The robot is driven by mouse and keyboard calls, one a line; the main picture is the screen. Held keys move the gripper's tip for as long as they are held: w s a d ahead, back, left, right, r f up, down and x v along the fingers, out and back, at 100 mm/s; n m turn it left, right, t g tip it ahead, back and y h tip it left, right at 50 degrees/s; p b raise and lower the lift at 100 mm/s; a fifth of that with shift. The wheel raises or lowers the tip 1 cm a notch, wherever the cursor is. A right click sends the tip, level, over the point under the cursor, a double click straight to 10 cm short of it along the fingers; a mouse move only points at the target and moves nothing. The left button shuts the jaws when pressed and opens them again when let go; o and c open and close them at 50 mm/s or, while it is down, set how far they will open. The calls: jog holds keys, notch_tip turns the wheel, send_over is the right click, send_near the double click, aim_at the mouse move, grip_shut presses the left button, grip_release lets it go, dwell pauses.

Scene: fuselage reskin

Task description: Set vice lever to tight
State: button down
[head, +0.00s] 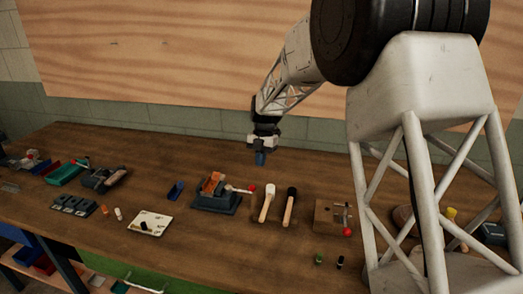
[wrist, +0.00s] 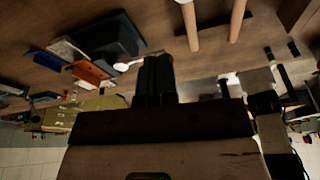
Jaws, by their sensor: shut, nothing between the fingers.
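The vice (head: 216,202) has a dark blue base and an orange block in it, and sits mid-table in the head view. My gripper (head: 261,160) is shut and empty, pointing down above and behind the lever's ball. In the wrist view the vice (wrist: 118,36) is at upper left, and its lever (wrist: 127,65) runs towards my gripper (wrist: 158,60).
A white-headed mallet (head: 267,204) and a black-headed mallet (head: 289,206) lie just right of the vice. A wooden block (head: 326,215) with a red-knobbed lever is further right. A blue piece (head: 176,190) and a white card (head: 150,223) are to the left. The wall is behind.

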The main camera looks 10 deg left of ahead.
jog(key=shift+s+a+f, duration=0.2)
jog(key=shift+s+f, duration=0.8)
jog(key=shift+s, duration=0.1)
jog(key=shift+s+a+f, duration=0.15)
jog(key=shift+s+f, duration=0.85)
jog(key=shift+s, duration=0.1)
